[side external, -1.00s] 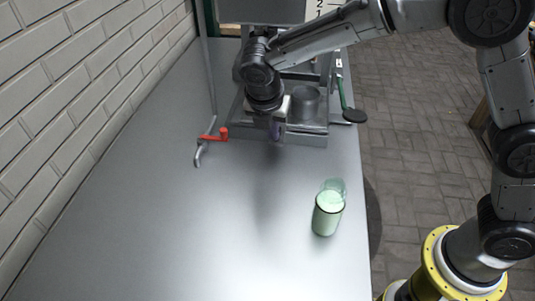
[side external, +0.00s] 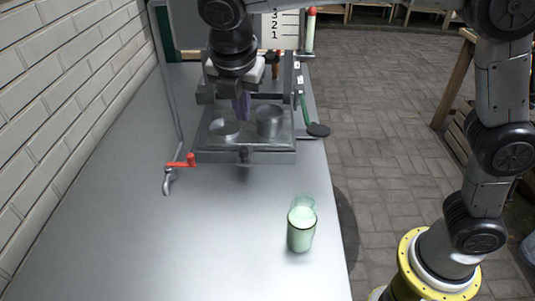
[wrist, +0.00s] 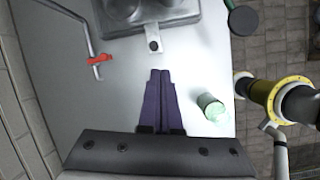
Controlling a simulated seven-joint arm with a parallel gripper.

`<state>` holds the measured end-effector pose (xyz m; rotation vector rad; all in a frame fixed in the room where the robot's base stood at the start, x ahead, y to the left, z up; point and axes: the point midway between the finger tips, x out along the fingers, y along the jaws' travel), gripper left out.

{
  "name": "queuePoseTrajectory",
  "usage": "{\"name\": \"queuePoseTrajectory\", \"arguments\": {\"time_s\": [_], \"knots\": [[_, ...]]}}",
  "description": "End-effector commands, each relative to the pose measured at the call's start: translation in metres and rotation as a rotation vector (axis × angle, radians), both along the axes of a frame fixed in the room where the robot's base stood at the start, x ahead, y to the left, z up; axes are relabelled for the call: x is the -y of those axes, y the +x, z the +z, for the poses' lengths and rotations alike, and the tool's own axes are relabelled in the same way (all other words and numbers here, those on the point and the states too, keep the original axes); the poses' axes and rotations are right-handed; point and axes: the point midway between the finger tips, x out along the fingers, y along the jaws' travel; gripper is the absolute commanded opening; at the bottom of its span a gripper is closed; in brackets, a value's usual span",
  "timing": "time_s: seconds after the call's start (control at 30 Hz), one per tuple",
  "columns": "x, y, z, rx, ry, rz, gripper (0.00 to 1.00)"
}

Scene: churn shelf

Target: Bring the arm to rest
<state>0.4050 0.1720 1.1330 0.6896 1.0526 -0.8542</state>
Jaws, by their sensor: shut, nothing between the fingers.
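My gripper (side external: 242,106) shows in the side external view in front of a metal apparatus, with its purple fingers pointing down. In the wrist view my gripper (wrist: 160,72) has its two fingers together with nothing between them. It appears raised above the grey bench (side external: 215,230); the exact height is hard to tell.
A green-tinted glass with pale contents (side external: 301,232) stands near the bench's right edge. A metal tray (side external: 205,156) bears round metal parts. A red-handled tap (side external: 183,161) is at the left, near the brick wall (side external: 60,90). The front bench is mostly clear.

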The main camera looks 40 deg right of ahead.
Motion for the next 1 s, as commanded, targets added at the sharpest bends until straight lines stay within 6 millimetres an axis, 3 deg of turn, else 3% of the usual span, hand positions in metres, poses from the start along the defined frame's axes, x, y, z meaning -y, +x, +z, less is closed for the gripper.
{"name": "queuePoseTrajectory", "arguments": {"time_s": [0.03,0.2,0.43,0.57,0.73,0.9,1.0], "knots": [[0.027,-0.007,0.019,0.027,0.024,-0.050,0.00],[0.099,-0.050,0.050,0.111,0.132,-0.257,0.00],[0.162,-0.129,0.054,0.253,0.338,-0.673,0.00],[0.180,-0.176,0.038,0.340,0.483,-0.958,0.00],[0.185,-0.229,-0.003,0.427,0.708,-1.402,0.00],[0.175,-0.246,-0.040,0.413,0.847,-1.738,0.00],[0.172,-0.244,-0.044,0.412,0.895,-1.851,0.00]]}}
